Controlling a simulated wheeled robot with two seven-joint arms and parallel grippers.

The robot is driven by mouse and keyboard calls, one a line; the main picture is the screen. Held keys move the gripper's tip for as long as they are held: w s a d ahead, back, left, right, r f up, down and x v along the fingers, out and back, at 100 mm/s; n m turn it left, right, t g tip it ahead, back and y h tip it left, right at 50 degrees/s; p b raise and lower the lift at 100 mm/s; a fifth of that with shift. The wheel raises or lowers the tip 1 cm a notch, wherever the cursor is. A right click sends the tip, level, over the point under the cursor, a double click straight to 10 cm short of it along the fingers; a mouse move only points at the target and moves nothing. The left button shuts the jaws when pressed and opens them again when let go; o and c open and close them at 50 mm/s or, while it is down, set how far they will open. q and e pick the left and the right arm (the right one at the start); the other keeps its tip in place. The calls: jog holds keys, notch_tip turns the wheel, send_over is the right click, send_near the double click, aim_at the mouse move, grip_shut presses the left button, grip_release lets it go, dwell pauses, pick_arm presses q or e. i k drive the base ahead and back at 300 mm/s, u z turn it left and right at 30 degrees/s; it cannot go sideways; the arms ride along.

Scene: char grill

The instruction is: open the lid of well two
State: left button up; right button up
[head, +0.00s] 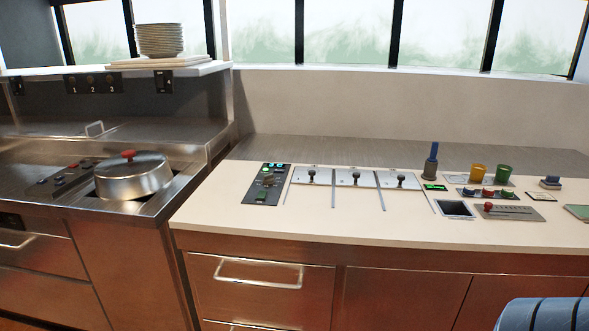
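Three pale lids with dark knobs sit in a row in the white counter, all lying flat and looking closed: a left lid (300,176), a middle lid (345,179) and a right lid (391,181). The middle lid's dark knob (355,177) stands upright near its centre. Any number marks by the lids are too small to read, so the middle one is well two only by its place in the row. The inside of the wells is hidden. Neither of my grippers is in view, and nothing touches the lids.
A dark control panel (267,184) lies left of the lids. Right of them are a blue-handled item (432,160), a square opening (455,208), yellow (478,172) and green (503,173) cups. A domed pot lid (133,178) is at left. The counter front (320,222) is clear.

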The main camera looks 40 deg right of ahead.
aim_at(344, 178)
jog(key=u, duration=1.55)
jog(key=k, duration=0.95)
jog(key=z, duration=2.3)
jog(key=i, duration=0.3)
jog(key=u, duration=0.15)
